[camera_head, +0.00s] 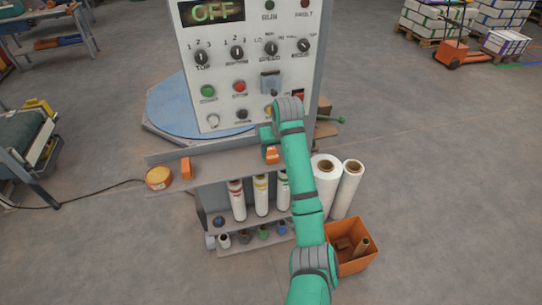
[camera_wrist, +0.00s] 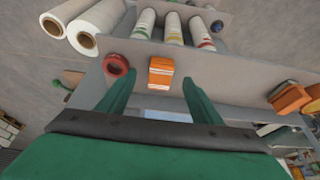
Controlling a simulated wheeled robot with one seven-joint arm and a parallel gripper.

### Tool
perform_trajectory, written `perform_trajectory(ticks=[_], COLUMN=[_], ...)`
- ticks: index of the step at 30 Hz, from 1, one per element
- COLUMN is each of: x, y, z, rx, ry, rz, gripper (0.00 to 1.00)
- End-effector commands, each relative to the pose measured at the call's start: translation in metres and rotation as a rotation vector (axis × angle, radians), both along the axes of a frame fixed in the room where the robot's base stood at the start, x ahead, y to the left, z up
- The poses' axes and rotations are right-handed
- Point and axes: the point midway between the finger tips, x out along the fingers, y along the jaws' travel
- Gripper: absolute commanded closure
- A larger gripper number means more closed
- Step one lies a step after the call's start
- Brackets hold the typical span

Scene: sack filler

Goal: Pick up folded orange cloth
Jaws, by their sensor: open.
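The folded orange cloth (camera_wrist: 161,72) has pale stripes and lies on the grey shelf of the machine. It shows small in the head view (camera_head: 272,155), just below my gripper (camera_head: 267,137). In the wrist view my gripper (camera_wrist: 156,84) is open and empty. Its two green fingers point toward the cloth, which sits between their lines and just past the tips. I see no contact. The arm hides part of the shelf in the head view.
A red ring (camera_wrist: 118,66) lies close beside the cloth, near one finger. The control panel (camera_head: 222,75) rises behind the shelf (camera_head: 220,170). White rolls (camera_head: 327,185) and an orange bin (camera_head: 345,262) stand at right. An orange block (camera_head: 186,168) and round tin (camera_head: 159,178) are left.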

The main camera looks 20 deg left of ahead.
Motion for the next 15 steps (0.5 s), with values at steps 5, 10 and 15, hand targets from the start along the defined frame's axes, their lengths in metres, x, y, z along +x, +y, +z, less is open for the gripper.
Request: perform_trajectory(ticks=[5,10,15], x=[0.004,0.011,0.02], y=[0.003,0.01,0.018], z=[-0.011,-0.025,-0.045], rx=[0.001,-0.001,0.0], ry=[-0.001,0.001,0.001], rz=[0.0,0.0,-0.001], gripper=[0.41,0.41,0.41])
